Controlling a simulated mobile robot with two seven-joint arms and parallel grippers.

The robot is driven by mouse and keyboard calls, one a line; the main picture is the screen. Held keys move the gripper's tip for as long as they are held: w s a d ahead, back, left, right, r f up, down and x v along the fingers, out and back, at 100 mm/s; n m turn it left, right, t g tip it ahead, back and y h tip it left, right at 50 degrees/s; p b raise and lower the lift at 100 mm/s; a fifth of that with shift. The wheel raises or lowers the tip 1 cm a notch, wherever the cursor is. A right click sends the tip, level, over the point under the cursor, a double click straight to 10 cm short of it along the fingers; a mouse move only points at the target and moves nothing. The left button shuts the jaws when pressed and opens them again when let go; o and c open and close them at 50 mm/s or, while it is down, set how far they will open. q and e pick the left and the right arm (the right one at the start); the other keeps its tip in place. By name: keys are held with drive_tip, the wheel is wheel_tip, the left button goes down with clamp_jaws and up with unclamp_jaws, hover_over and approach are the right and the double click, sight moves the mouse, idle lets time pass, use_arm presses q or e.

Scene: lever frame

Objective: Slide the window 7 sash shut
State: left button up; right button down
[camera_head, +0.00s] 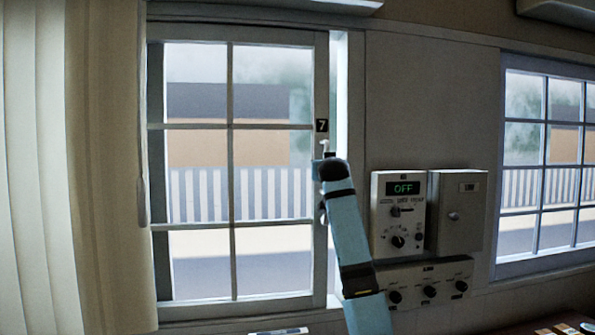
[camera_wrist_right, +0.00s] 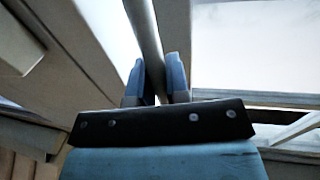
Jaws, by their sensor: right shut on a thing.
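The window 7 sash (camera_head: 231,200) is a grey frame with several panes in the head view. A black "7" label (camera_head: 321,125) sits on its right stile. A narrow bright gap (camera_head: 341,85) stands between that stile and the right jamb, so the sash is partly open. My right gripper (camera_head: 325,152) is at the stile just below the label. In the right wrist view its blue fingers (camera_wrist_right: 157,80) are shut around a grey upright bar, the sash handle (camera_wrist_right: 146,38). My arm hides part of the lower stile. My left gripper is not in view.
A control panel (camera_head: 398,222) reading OFF and a grey box (camera_head: 457,215) are on the wall right of my arm, with a knob panel (camera_head: 428,287) below. A pale curtain (camera_head: 100,170) hangs at the left. Another window (camera_head: 546,160) is at far right.

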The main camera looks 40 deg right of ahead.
drive_tip(key=s+d, duration=0.1)
drive_tip(key=d, duration=0.2)
drive_tip(key=s+d, duration=0.1)
drive_tip(key=shift+s+d, duration=0.2)
drive_tip(key=shift+s, duration=0.15)
drive_tip(key=c, duration=1.4)
unclamp_jaws()
drive_tip(key=o, duration=0.3)
drive_tip(key=shift+d, duration=0.15)
drive_tip(key=shift+s+d, duration=0.1)
